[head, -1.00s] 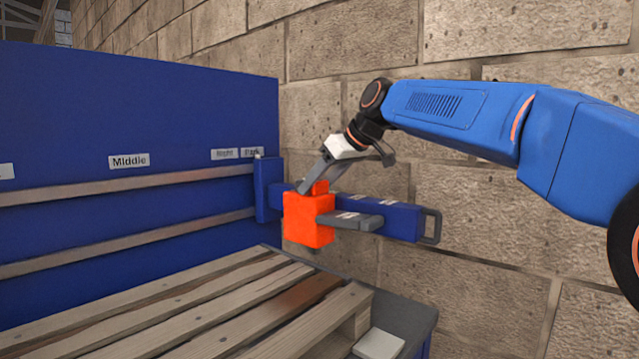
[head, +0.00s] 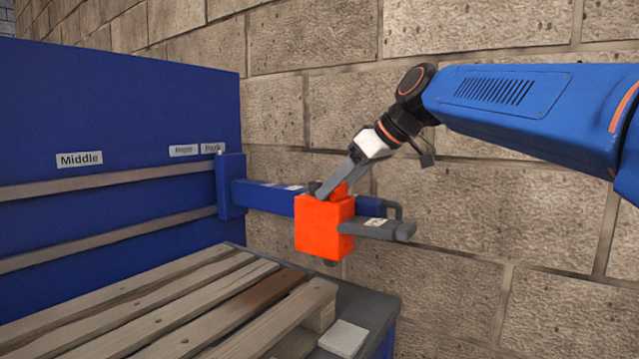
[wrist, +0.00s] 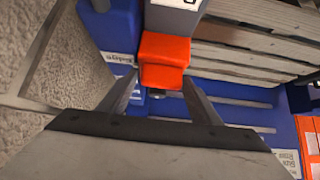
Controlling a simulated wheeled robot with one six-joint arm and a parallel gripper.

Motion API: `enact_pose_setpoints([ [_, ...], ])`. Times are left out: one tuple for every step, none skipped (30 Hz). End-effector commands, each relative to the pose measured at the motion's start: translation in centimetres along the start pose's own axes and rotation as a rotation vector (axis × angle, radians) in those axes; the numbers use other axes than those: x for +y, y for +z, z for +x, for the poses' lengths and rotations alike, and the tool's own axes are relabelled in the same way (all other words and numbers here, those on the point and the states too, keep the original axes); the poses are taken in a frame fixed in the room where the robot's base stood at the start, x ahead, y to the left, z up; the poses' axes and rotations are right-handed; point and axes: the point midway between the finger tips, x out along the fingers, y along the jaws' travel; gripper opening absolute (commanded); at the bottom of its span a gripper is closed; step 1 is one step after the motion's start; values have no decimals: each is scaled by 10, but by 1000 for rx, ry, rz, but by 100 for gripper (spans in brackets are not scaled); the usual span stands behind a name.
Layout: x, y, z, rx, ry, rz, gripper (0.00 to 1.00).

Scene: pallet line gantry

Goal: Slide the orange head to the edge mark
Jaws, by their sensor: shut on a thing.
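The orange head (head: 324,228) is a bright block on a blue beam (head: 262,196) that sticks out from the blue panel. It sits near the beam's outer end, with a grey bar (head: 380,229) reaching out to its right. My gripper (head: 336,186) comes down from the upper right and is shut on the orange grip on top of the head. In the wrist view the orange head (wrist: 165,60) shows between the fingers. A white label reading "Edge" (wrist: 117,58) lies on blue just left of it there. The fingers hide part of the grip.
A wooden pallet (head: 170,310) lies on a dark-edged table below the head. A white pad (head: 343,338) sits at the table's corner. The blue panel (head: 110,120) with a "Middle" label (head: 79,159) stands left; a stone block wall (head: 480,230) stands behind.

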Motion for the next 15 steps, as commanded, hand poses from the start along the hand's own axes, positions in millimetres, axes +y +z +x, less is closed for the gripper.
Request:
enact_pose_setpoints([
  [0, 3, -4, 1, 1, 0, 17],
  [0, 4, -6, 1, 1, 0, 17],
  [0, 6, -8, 2, 2, 0, 17],
  [0, 7, -9, 2, 2, 0, 18],
  [0, 8, -10, 2, 1, -1, 18],
  [0, 8, -10, 2, 1, -1, 18],
  [0, 9, -10, 2, 1, -1, 17],
  [0, 9, -11, 1, 1, -1, 17],
  [0, 9, -11, 1, 1, -1, 17],
  [0, 9, -11, 1, 1, -2, 17],
  [0, 10, -11, 0, 1, -2, 17],
  [0, 10, -11, 0, 1, -2, 17],
  [0, 10, -11, -1, 1, -2, 17],
  [0, 10, -11, -1, 1, -2, 17],
  [0, 10, -11, -1, 1, -2, 17],
])
